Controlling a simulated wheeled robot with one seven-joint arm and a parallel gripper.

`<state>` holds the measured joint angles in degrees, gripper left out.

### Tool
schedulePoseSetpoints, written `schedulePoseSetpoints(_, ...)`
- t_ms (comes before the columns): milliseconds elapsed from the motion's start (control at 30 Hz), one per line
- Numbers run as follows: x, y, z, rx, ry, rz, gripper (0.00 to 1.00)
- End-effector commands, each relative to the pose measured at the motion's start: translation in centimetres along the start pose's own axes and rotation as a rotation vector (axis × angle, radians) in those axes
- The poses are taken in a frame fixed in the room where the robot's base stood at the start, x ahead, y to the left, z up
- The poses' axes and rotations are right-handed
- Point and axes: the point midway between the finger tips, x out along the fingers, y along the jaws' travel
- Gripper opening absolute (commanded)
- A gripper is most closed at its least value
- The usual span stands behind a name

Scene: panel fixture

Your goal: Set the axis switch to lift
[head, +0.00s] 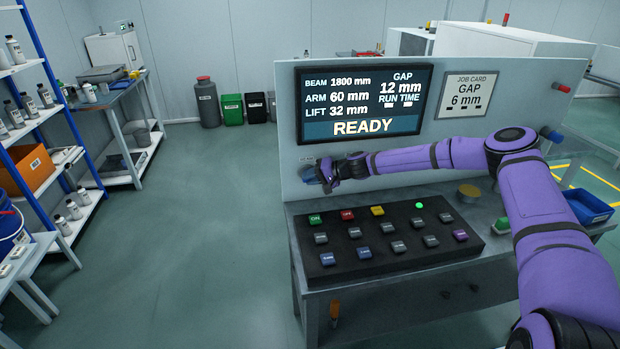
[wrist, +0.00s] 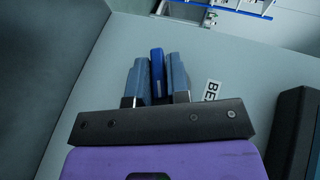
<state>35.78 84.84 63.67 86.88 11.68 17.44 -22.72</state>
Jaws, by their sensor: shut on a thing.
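My gripper (head: 318,175) is at the lower left of the upright panel (head: 400,150), below the display. In the wrist view my gripper (wrist: 157,62) is shut, its two grey-blue fingers on either side of a narrow blue switch handle (wrist: 157,72). A white label (wrist: 212,92) beside the fingers shows only the letters "BE"; the rest is cut off by my gripper or too dark to read. Which position the switch points to cannot be told. The display (head: 360,103) reads beam 1800 mm, arm 60 mm, lift 32 mm, gap 12 mm, READY.
A black keypad (head: 385,255) with several coloured buttons lies on the desk below my arm; a green lamp (head: 419,206) glows on it. A job card (head: 466,94) reads gap 6 mm. A blue tray (head: 588,207) sits at the right. The floor left of the desk is clear.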

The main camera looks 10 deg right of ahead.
Motion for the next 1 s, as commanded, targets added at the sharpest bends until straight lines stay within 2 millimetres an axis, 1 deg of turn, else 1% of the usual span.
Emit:
schedulePoseSetpoints(200,0.07,0.29,0.10,0.071,0.000,-0.161,0.00)
schedulePoseSetpoints(500,0.11,0.29,0.11,0.137,-0.001,-0.327,0.00)
schedulePoseSetpoints(733,0.16,0.26,0.14,0.166,-0.002,-0.398,0.00)
schedulePoseSetpoints(1000,0.20,0.25,0.22,0.175,-0.004,-0.423,0.00)
